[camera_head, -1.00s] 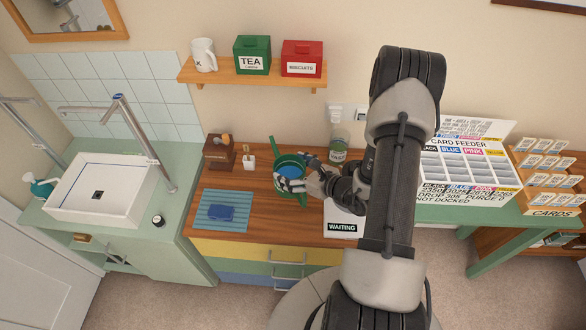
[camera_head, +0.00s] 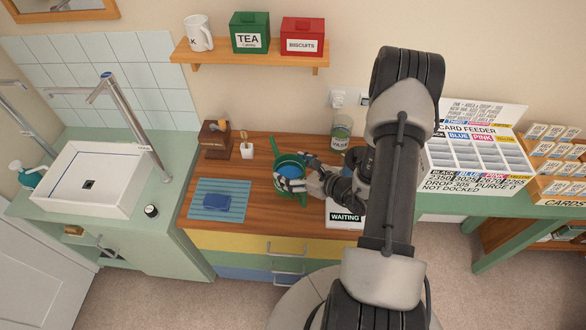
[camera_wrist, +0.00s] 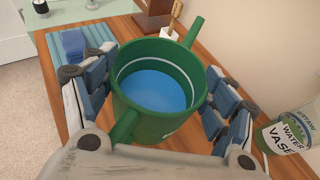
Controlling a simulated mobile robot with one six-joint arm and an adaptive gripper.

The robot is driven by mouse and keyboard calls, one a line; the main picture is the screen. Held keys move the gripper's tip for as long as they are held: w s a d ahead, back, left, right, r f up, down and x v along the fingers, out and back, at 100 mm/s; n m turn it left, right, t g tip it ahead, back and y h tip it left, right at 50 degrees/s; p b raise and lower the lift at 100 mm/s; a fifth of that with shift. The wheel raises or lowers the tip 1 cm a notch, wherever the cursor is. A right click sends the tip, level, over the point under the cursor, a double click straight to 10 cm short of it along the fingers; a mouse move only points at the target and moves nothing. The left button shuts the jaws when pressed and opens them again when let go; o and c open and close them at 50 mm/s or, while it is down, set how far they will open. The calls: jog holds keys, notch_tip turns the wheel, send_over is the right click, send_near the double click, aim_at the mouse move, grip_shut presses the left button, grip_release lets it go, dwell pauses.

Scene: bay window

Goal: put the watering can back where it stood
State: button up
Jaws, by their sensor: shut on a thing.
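The green watering can (camera_head: 277,176) is at the wooden counter, and blue water shows inside it. In the wrist view the watering can (camera_wrist: 121,84) sits upright between the two fingers, with a spout or handle at the far right and another at the near left. My gripper (camera_head: 288,173) is shut on its body; in the wrist view my gripper (camera_wrist: 160,95) has a finger on each side. I cannot tell whether the can's base touches the counter, as its underside is hidden.
A wooden block (camera_head: 214,142) and small white holder (camera_head: 246,150) stand behind. A glass vase (camera_head: 342,130) stands back right, near a WAITING tray (camera_head: 344,224). Bare counter (camera_head: 258,205) lies in front.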

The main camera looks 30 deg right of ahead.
jog(key=shift+f+b, duration=2.45)
jog(key=shift+f, duration=0.6)
jog(key=shift+f+b, duration=0.35)
jog(key=shift+b, duration=0.05)
jog(key=o, duration=2.1)
jog(key=v, duration=1.2)
